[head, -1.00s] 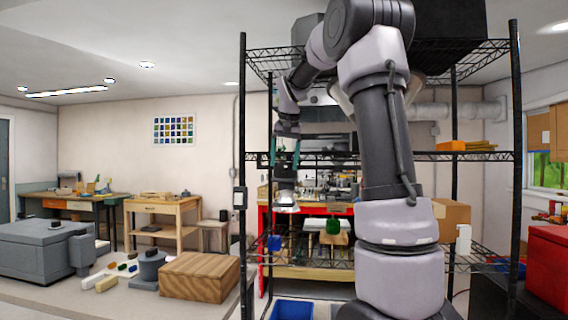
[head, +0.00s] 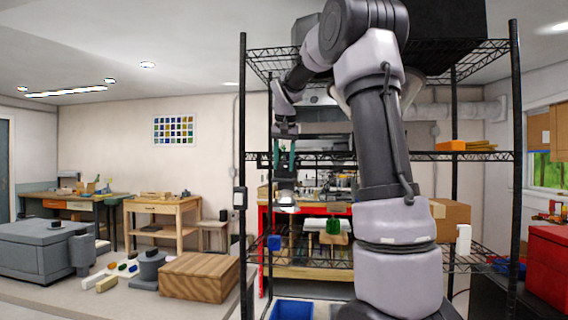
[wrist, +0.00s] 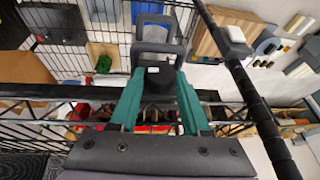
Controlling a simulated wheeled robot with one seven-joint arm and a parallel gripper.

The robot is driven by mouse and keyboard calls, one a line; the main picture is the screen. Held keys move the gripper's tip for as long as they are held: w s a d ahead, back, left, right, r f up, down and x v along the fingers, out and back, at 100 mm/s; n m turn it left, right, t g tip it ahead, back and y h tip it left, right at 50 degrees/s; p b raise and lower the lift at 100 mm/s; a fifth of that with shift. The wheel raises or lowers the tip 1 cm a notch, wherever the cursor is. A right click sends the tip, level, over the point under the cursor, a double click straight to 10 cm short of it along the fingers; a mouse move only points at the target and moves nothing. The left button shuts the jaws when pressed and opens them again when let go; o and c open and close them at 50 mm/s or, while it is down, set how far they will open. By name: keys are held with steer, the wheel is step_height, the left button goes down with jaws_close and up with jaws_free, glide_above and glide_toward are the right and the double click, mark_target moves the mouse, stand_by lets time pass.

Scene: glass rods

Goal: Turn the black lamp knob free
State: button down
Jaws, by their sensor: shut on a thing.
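My gripper (head: 285,170) hangs at the left part of the wire rack, its two teal fingers pointing down. In the wrist view my gripper (wrist: 158,58) has its fingers close together at the tips, around a small dark piece with a white spot, which I take as the black lamp knob (wrist: 154,85). My gripper is shut on it. The contact is partly hidden by the fingers. A white lamp-like shape (head: 286,201) shows just below the fingers in the head view; I cannot tell whether it joins the knob.
Black rack posts (head: 242,180) and wire shelves stand close around my arm. A green item (head: 333,226) and a blue bin (head: 292,310) are lower down. A wooden box (head: 200,277) lies left of the rack. A red box (head: 548,262) is at the right.

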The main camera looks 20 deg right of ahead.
steer(key=h, duration=0.1)
steer(key=g+h, duration=0.1)
steer(key=n+g+h, duration=0.1)
steer(key=h, duration=0.1)
steer(key=shift+w+a, duration=0.25)
steer(key=shift+a, duration=0.15)
steer(key=h, duration=0.1)
steer(key=g+h, duration=0.2)
steer(key=shift+w+a+f+n, duration=0.1)
steer(key=shift+a+f+n, duration=0.05)
steer(key=shift+a+n, duration=0.15)
steer(key=h, duration=0.1)
steer(key=g+h, duration=0.1)
steer(key=n+h, duration=0.1)
steer(key=h, duration=0.1)
steer(key=shift+w+a+f+g, duration=0.1)
steer(key=shift+a+f+g, duration=0.05)
steer(key=shift+f+g, duration=0.15)
steer(key=shift+f+n+g+h, duration=0.2)
steer(key=shift+n+g+h, duration=0.45)
steer(key=shift+h, duration=1.15)
steer(key=shift+c, duration=1.8)
jaws_free()
